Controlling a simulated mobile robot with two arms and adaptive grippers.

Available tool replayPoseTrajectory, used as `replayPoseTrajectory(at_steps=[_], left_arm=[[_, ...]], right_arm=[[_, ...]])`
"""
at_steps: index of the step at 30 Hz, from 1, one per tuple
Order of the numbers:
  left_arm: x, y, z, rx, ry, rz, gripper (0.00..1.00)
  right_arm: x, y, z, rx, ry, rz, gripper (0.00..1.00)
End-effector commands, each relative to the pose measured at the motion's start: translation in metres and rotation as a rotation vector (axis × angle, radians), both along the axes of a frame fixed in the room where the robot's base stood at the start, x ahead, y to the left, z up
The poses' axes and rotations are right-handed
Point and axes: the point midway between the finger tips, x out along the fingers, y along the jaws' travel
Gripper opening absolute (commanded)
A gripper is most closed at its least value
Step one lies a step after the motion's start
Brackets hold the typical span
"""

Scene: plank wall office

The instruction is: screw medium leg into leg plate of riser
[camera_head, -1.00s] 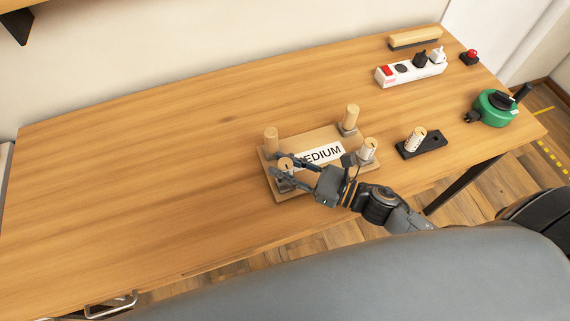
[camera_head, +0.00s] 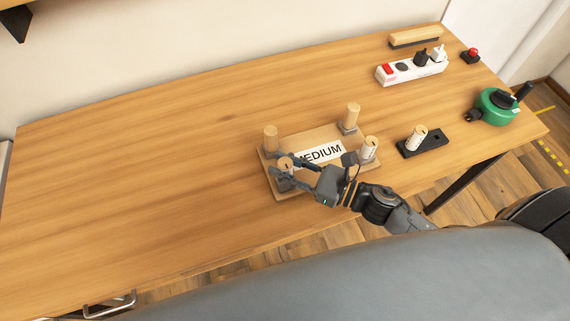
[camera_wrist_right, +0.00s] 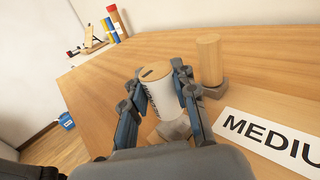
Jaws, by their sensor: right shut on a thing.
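The riser (camera_head: 313,139) lies on the desk with a white MEDIUM label (camera_head: 320,154) on it, its leg plates facing up. My right gripper (camera_head: 281,171) is shut on a medium leg (camera_head: 286,162) at the near left corner. In the right wrist view, this leg (camera_wrist_right: 160,98) has a slotted wooden top and a white printed band. It stands upright between the fingers over a grey leg plate (camera_wrist_right: 174,130); its thread is hidden. Other legs stand at the far left (camera_head: 271,139), far right (camera_head: 352,117) and near right (camera_head: 369,148) corners. My left gripper is out of view.
A black holder (camera_head: 434,143) with one labelled leg (camera_head: 416,138) stands right of the riser. Farther back are a power strip (camera_head: 410,69), a brush (camera_head: 414,38), a red button (camera_head: 470,56) and a green device (camera_head: 494,108). The desk's left half (camera_head: 130,190) is clear.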

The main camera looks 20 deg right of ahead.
Motion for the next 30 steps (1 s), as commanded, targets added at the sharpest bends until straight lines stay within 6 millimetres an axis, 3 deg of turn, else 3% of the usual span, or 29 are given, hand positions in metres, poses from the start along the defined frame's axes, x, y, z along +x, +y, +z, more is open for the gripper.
replayPoseTrajectory(at_steps=[30], left_arm=[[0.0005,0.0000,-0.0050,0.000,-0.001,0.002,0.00]], right_arm=[[-0.0001,0.0001,-0.0007,0.001,0.001,0.000,0.00]])
